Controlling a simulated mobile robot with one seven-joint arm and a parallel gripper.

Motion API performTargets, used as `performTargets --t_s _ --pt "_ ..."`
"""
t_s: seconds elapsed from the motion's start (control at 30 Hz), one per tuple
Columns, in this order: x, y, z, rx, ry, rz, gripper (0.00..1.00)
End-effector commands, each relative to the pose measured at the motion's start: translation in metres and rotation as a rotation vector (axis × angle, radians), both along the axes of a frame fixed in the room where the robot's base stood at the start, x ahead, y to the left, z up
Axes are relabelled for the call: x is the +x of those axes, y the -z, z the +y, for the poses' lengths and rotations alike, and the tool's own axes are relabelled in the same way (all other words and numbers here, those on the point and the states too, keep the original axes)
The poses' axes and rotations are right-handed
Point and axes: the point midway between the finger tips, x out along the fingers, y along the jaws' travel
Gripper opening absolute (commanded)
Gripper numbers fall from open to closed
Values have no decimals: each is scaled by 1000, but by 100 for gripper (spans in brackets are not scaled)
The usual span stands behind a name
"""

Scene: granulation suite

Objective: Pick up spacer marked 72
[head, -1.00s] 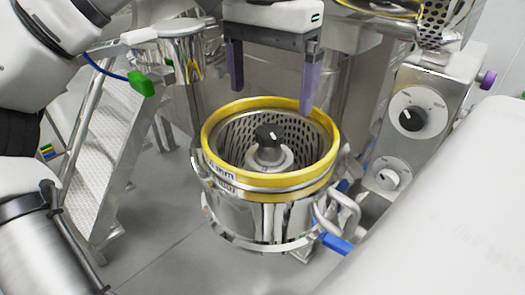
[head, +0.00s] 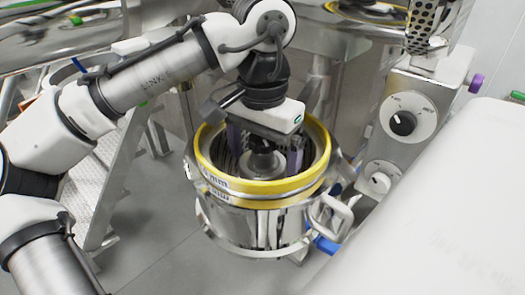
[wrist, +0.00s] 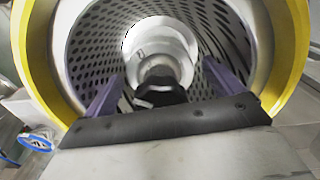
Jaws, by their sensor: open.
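A pale round spacer (head: 264,170) sits low around the central post inside the perforated basket of the steel vessel. A black knob (wrist: 160,92) tops the post; in the wrist view the pale spacer (wrist: 160,62) shows around and beyond it. I cannot read a 72 on the spacer. My gripper (head: 264,150) is open and empty, inside the basket mouth. Its two purple fingers stand on either side of the knob and post, with visible gaps in the wrist view. The gripper body hides part of the basket and knob in the head view.
A yellow ring (head: 245,187) rims the vessel closely around my fingers. A control box with dials (head: 403,123) stands to the right. Metal steps (head: 95,195) are at left. A large white surface (head: 440,215) fills the lower right.

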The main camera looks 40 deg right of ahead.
Motion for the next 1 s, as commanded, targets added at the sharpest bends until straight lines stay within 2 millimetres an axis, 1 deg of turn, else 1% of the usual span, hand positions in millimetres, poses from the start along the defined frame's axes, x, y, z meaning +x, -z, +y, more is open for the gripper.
performTargets --t_s 0.17,0.57,0.6,0.83,0.93,1.0 --pt "0 1 0 0 0 0 93" --pt "0 0 0 0 0 0 42" --pt "0 0 0 0 0 0 40" --pt "0 -2 0 0 0 0 40" --pt "0 -11 0 0 -1 -1 40" --pt "0 -22 -1 -2 -1 -1 40"
